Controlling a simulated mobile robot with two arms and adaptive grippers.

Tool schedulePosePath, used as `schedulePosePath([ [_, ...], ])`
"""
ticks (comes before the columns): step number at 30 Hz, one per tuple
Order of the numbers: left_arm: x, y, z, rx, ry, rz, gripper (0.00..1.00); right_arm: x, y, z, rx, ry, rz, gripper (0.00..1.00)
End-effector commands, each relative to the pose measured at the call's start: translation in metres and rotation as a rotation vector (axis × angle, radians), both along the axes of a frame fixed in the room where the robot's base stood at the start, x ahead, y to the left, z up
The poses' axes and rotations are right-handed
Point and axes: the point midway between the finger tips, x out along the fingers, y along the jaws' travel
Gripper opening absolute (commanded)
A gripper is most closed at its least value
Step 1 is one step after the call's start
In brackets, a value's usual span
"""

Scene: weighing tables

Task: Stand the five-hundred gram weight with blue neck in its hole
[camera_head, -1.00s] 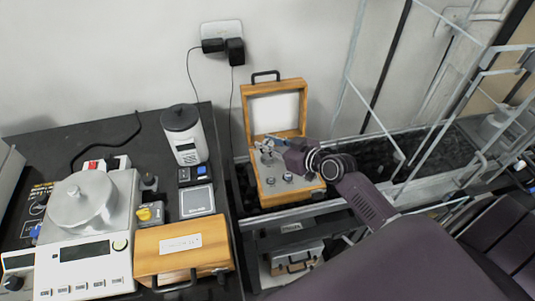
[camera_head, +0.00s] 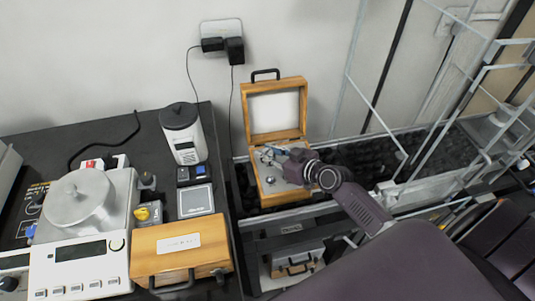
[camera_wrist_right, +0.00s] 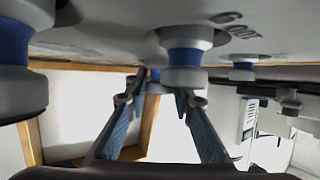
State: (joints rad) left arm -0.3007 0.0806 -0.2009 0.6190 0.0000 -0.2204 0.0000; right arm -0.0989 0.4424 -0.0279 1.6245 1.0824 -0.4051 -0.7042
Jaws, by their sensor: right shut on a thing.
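The open wooden weight box (camera_head: 262,190) has a grey plate with several metal weights in it. In the right wrist view the plate (camera_wrist_right: 120,35) appears at the top, upside down, with a "500" style mark beside a hole. A weight with a blue neck (camera_wrist_right: 183,57) meets the plate at that dark round hole; I cannot tell if it is fully seated. My right gripper (camera_wrist_right: 160,95) is shut on this weight, its fingers near the knob end. In the head view my right gripper (camera_head: 278,153) is over the box's upper part and hides some weights. My left gripper is not in view.
The box's raised lid (camera_head: 275,112) is behind. A balance (camera_head: 85,215) and a closed wooden box (camera_head: 180,252) stand on the left table.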

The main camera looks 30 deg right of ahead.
Motion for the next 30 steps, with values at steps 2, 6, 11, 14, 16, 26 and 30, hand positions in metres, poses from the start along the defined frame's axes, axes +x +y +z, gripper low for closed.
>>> schedulePosePath([
  [2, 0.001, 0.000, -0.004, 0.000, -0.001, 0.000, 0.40, -0.002, 0.001, -0.008, -0.001, 0.007, 0.001, 0.00],
  [6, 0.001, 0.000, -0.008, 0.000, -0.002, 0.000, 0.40, -0.003, 0.001, -0.014, 0.001, 0.013, 0.001, 0.00],
  [11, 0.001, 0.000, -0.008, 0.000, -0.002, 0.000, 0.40, -0.006, 0.003, -0.019, 0.001, 0.024, 0.004, 0.28],
  [14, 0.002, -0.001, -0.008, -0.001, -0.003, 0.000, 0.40, -0.007, 0.004, -0.020, 0.002, 0.026, 0.006, 0.39],
  [16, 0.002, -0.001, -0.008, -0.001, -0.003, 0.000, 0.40, -0.007, 0.004, -0.020, 0.002, 0.027, 0.006, 0.40],
  [26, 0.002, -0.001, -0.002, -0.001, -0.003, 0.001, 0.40, -0.007, 0.004, -0.015, 0.003, 0.027, 0.008, 0.40],
  [30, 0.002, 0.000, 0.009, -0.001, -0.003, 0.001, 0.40, -0.011, 0.003, -0.005, 0.002, 0.029, 0.007, 0.40],
])
